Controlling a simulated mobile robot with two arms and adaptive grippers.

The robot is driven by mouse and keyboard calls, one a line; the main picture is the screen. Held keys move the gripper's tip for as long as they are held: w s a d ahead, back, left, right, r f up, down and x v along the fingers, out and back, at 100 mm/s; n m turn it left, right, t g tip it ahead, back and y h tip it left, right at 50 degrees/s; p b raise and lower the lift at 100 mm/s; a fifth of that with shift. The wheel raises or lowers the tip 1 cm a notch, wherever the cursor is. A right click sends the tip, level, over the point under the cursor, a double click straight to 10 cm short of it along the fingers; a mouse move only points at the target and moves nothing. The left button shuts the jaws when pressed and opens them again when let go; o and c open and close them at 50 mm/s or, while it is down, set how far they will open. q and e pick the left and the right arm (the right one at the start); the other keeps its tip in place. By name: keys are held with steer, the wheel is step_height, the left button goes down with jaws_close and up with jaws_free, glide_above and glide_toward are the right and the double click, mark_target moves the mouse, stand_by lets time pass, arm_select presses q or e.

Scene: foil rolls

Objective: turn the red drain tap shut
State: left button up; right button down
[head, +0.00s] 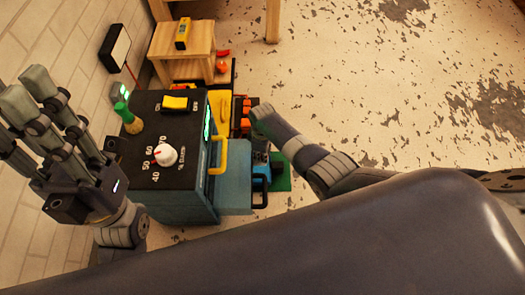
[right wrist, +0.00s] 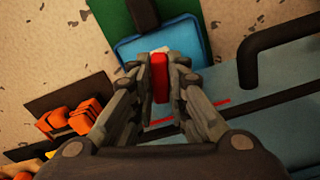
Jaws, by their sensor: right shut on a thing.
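The red drain tap (right wrist: 160,78) stands lengthwise between my fingertips in the right wrist view. My right gripper (right wrist: 160,80) is shut on it, with a finger against each side. In the head view my right arm reaches in from the right to the front of the machine (head: 168,205); the tap cannot be made out there. My left gripper (head: 35,95) is raised at the left of the machine, with its fingers apart and nothing seen between them.
A blue tray (right wrist: 130,47) lies beyond the tap on a green mat (right wrist: 116,20).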

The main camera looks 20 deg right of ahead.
steer(key=shift+m+p, duration=0.6)
steer(key=shift+m, duration=1.3)
steer(key=shift+a, duration=0.1)
steer(key=c, duration=1.6)
jaws_free()
steer(key=shift+o, duration=0.2)
